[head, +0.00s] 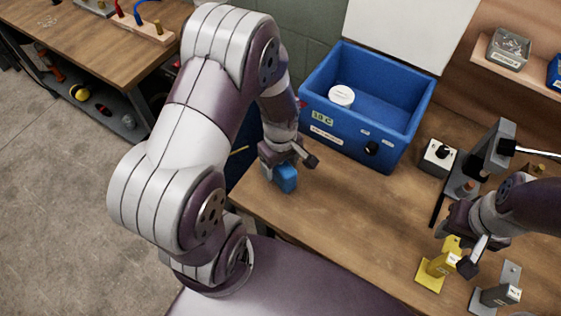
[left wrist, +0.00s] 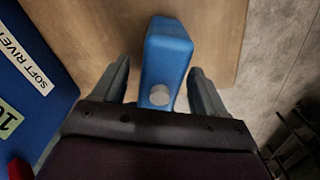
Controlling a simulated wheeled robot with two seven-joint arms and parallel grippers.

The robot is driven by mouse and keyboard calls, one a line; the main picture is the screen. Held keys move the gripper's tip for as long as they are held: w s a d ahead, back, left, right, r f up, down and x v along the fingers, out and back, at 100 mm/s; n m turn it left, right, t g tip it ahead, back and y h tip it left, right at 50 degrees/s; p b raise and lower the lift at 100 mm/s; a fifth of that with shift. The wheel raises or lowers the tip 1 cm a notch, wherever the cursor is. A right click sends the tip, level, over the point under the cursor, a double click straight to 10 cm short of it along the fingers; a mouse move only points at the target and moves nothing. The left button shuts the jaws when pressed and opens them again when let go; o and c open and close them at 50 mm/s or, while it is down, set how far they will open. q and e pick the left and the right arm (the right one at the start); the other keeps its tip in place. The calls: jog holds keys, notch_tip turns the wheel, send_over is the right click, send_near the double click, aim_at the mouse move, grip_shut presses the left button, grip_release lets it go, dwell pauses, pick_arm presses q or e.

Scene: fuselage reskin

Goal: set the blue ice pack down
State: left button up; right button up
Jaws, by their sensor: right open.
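The blue ice pack (head: 285,178) is a small blue block near the left edge of the wooden bench (head: 330,210). In the left wrist view the ice pack (left wrist: 166,58) has a round grey cap facing the camera. My left gripper (head: 289,161) is just above it. Its fingers (left wrist: 158,85) are on either side of the pack, with visible gaps, so it is open. The pack appears to stand on the wood; its underside is hidden. My right gripper (head: 468,250) is open at the right, close to a yellow part.
A blue box (head: 345,135) labelled 10 C, holding a white round tub (head: 341,96), stands behind the pack. A yellow bracket (head: 437,266), a grey bracket (head: 497,292) and a knobbed box (head: 438,158) are at the right. The bench middle is clear.

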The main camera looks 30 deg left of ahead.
pick_arm(q)
jog(key=shift+r, duration=0.25)
notch_tip(320, 180, up, 11)
jog(key=shift+f+b, duration=0.1)
jog(key=shift+b, duration=0.2)
jog(key=shift+s+r, duration=0.1)
jog(key=shift+r, duration=0.25)
jog(key=s+d+m, duration=0.1)
jog(key=m, duration=0.3)
jog(key=s+d+m+t, duration=0.1)
jog(key=s+m, duration=0.1)
jog(key=m, duration=0.2)
jog(key=s+m, duration=0.1)
jog(key=m, duration=0.4)
jog(key=shift+s+d+f, duration=0.2)
jog(key=shift+d+f, duration=0.05)
jog(key=shift+d, duration=0.15)
